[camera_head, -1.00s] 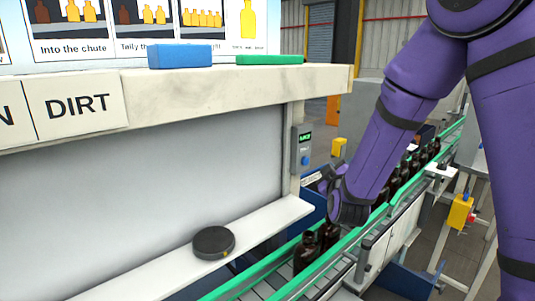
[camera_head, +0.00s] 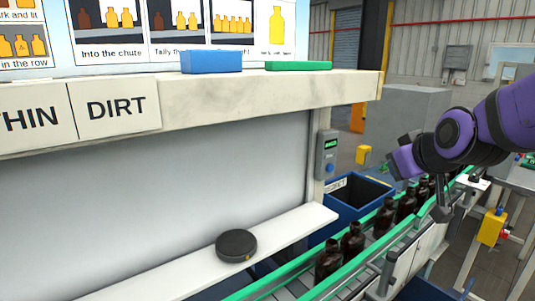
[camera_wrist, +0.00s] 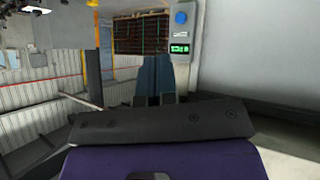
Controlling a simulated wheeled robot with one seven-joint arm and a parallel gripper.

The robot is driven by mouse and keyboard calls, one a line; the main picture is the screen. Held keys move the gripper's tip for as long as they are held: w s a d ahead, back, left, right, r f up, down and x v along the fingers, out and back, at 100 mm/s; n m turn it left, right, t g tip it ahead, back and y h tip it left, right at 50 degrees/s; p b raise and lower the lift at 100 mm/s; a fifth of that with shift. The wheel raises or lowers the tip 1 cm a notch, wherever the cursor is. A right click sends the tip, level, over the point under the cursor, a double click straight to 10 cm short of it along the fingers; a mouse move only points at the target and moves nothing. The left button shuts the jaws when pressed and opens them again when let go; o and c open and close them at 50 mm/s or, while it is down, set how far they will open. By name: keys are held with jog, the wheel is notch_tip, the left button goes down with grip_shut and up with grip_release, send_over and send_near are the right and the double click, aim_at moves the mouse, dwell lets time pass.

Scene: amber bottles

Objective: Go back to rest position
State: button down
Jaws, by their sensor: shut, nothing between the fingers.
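My purple arm reaches in from the right in the head view. My gripper (camera_head: 393,170) is raised above the far part of the bottle conveyor, right of the blue bin, and points left. It holds nothing and touches nothing that I can make out. In the wrist view the dark gripper fingers (camera_wrist: 154,99) are close together, with no bottle between them.
Dark amber bottles (camera_head: 352,243) stand in a row on the conveyor between green rails (camera_head: 262,287). An open blue bin (camera_head: 345,212) is behind it. A control box (camera_head: 327,155), a black puck (camera_head: 236,245) on the white ledge and a yellow box (camera_head: 491,227) are nearby.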

jog(key=s+d+r+m+g, duration=0.1)
jog(key=s+d+g, duration=0.1)
jog(key=s, duration=0.8)
jog(key=s+d+m+g+h, duration=0.1)
jog(key=s+m+g, duration=0.1)
jog(key=s, duration=0.8)
jog(key=shift+s+d+r+m+g, duration=0.15)
jog(key=shift+d+r+m+g, duration=0.2)
jog(key=shift+g, duration=0.35)
